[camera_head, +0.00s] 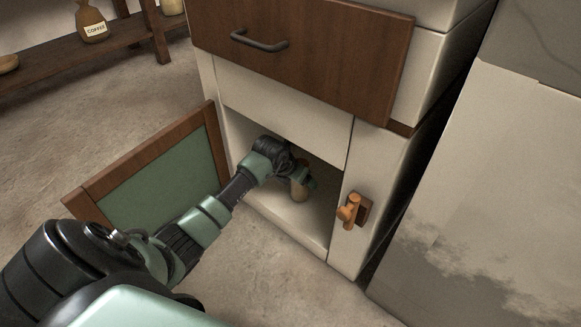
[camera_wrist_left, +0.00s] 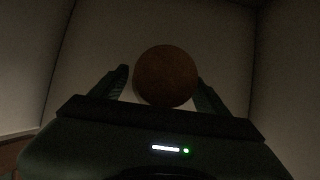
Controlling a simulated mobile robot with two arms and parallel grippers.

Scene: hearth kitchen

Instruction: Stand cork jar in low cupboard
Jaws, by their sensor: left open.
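The low cupboard (camera_head: 283,215) is a cream cabinet, its green-panelled door (camera_head: 165,175) swung open to the left. My left arm reaches in through the opening. The cork jar (camera_head: 298,190) is upright inside, near or on the cupboard floor; the head view shows its pale body, partly hidden by my left gripper (camera_head: 305,181). In the left wrist view its round brown cork top (camera_wrist_left: 166,77) lies between the two fingers of the left gripper (camera_wrist_left: 165,88), which are open on either side of it. Whether they touch the jar is too dark to tell. My right gripper is out of view.
A brown drawer (camera_head: 310,50) with a dark handle sits above the opening. An orange latch (camera_head: 350,210) is on the right frame. The cupboard walls (camera_wrist_left: 110,40) are close around my gripper.

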